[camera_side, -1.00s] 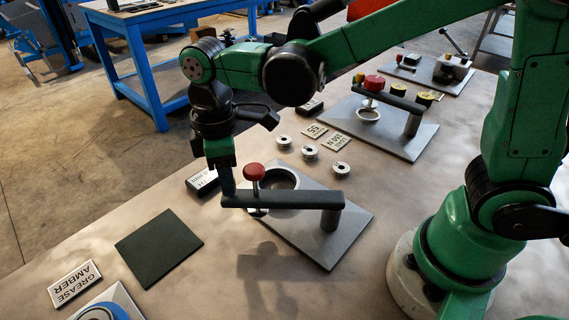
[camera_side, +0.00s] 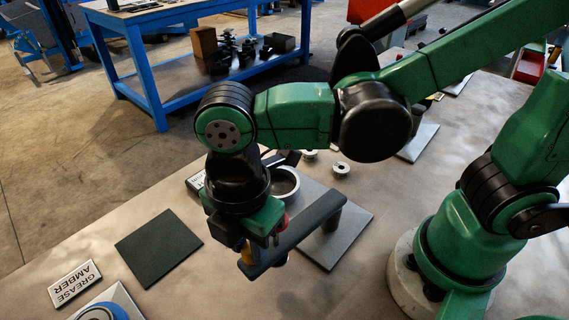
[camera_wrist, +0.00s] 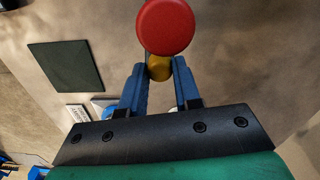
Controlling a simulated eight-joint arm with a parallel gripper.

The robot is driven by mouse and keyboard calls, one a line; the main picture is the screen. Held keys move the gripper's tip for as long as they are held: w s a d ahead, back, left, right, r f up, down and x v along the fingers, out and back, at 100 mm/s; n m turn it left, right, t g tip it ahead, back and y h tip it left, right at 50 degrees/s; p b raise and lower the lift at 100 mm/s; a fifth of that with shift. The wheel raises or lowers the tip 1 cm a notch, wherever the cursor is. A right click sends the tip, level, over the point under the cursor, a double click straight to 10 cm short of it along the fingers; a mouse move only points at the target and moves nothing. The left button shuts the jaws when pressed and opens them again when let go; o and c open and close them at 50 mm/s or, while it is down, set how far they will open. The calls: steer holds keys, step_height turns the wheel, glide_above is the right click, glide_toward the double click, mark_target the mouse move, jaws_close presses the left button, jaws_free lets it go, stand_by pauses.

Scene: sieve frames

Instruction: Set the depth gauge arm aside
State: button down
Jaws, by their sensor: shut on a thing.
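The depth gauge arm (camera_side: 300,230) is a dark grey bar on a post (camera_side: 332,222) that stands on a grey plate (camera_side: 345,240). It reaches out over the plate's front-left edge, clear of the pale ring (camera_side: 287,180) on that plate. My gripper (camera_side: 250,250) is at the arm's free end, shut on its yellow grip (camera_side: 247,254). In the wrist view the yellow grip (camera_wrist: 159,68) shows between my fingers (camera_wrist: 158,85), with the red knob (camera_wrist: 166,27) just beyond. In the side view the knob is mostly hidden behind my wrist.
A dark square mat (camera_side: 160,248) lies left of my gripper, with an amber grease label (camera_side: 75,283) and a blue round item (camera_side: 95,312) nearby. Small metal spools (camera_side: 342,168) lie behind the plate. My arm hides most of the second station (camera_side: 418,142).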

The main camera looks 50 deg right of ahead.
steer(key=shift+s+n, duration=0.3)
steer(key=shift+s, duration=0.1)
steer(key=c, duration=0.6)
jaws_free()
steer(key=shift+r, duration=0.1)
steer(key=shift+r, duration=2.75)
